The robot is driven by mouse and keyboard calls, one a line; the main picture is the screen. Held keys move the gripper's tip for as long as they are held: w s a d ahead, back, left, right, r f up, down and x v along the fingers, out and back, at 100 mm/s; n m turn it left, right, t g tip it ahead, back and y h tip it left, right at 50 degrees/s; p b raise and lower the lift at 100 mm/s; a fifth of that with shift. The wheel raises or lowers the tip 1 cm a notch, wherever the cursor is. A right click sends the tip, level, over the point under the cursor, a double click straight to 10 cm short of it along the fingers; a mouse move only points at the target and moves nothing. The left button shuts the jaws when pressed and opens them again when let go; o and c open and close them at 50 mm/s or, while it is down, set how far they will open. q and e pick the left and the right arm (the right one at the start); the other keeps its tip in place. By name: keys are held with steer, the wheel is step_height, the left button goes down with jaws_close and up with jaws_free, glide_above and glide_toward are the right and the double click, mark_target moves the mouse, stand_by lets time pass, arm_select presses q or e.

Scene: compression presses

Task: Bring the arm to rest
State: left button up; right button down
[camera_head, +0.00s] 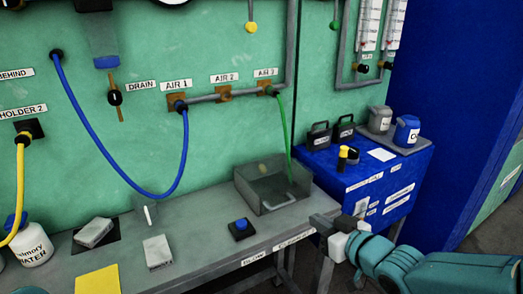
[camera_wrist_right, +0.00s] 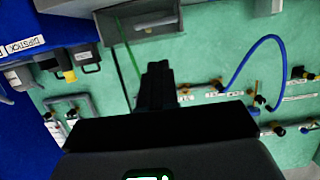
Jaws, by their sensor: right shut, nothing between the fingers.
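My right arm (camera_head: 400,262) comes in from the lower right of the head view. Its right gripper (camera_head: 320,223) is in front of the right end of the grey workbench (camera_head: 205,254), near the blue cabinet. In the right wrist view the dark fingers (camera_wrist_right: 156,75) are together, with nothing between them. I cannot tell how far the fingertips are from the bench edge. My left gripper is in neither view.
An open grey box (camera_head: 262,200) and a blue button (camera_head: 241,226) are on the bench. A blue cabinet (camera_head: 345,180) with black cans and bottles stands right of it. A green hose (camera_head: 286,130) and a blue hose (camera_head: 110,160) hang from the green wall (camera_head: 200,45).

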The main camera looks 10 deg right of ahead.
steer(key=s+a+f+m+g+p, duration=0.1)
steer(key=s+a+f+g+p, duration=0.25)
steer(key=f, duration=0.55)
steer(key=s+a+f+m+g+p, duration=0.2)
steer(key=s+a+f+g+p, duration=0.15)
steer(key=f, duration=0.65)
steer(key=s+a+f+m+g, duration=0.1)
steer(key=s+f+g, duration=0.2)
steer(key=s, duration=0.6)
steer(key=s+a+f+m+g+h+p, duration=0.1)
steer(key=s+f+m+g, duration=0.1)
steer(key=s+f, duration=0.5)
steer(key=shift+s+a+g, duration=0.35)
steer(key=shift+s+g, duration=0.45)
steer(key=shift+s, duration=0.3)
